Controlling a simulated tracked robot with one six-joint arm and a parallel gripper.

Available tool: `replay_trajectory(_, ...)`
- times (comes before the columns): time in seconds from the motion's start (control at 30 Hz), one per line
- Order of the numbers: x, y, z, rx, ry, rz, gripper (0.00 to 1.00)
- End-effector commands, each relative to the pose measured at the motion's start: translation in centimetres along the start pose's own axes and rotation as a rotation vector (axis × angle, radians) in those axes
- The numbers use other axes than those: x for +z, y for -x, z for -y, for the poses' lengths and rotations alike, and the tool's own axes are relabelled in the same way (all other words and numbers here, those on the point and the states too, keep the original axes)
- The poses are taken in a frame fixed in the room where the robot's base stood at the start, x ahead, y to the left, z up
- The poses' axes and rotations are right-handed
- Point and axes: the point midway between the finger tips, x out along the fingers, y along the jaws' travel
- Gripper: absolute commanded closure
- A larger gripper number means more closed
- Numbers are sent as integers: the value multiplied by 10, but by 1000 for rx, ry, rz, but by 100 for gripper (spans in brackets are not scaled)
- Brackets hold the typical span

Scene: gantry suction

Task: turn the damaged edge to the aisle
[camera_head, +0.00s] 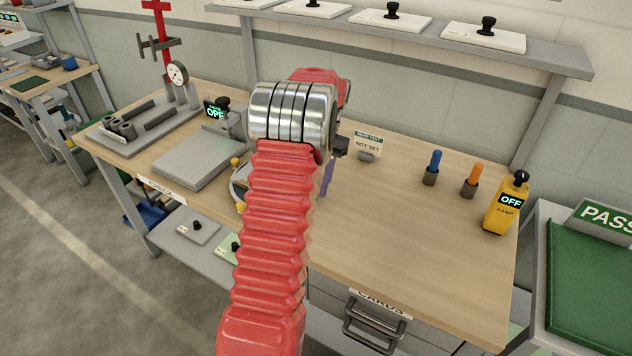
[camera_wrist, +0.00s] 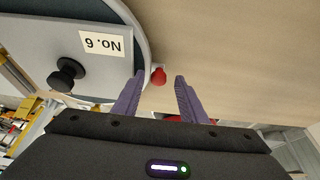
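A small red knob (camera_wrist: 158,75) stands at the turntable's rim. My gripper (camera_wrist: 160,77) is open, its purple fingers either side of the red knob in the picture; contact cannot be told. In the head view one finger (camera_head: 327,180) shows. I cannot make out a damaged edge.
A "NOT SET" sign (camera_head: 368,144), blue (camera_head: 432,165) and orange (camera_head: 471,178) handled tools and a yellow "OFF" device (camera_head: 506,205) stand on the bench (camera_head: 400,235). The bench's right front is clear.

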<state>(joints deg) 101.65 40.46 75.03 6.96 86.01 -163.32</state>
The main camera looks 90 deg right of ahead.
Motion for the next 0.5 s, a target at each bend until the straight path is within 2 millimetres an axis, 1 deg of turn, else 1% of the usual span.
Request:
replay_trajectory(0.3, 0, 2, 0, 1, 0, 1, 61)
replay_trajectory(0.43, 1, 12, 0, 1, 0, 2, 61)
replay_trajectory(0.5, 1, 20, 0, 1, 0, 3, 61)
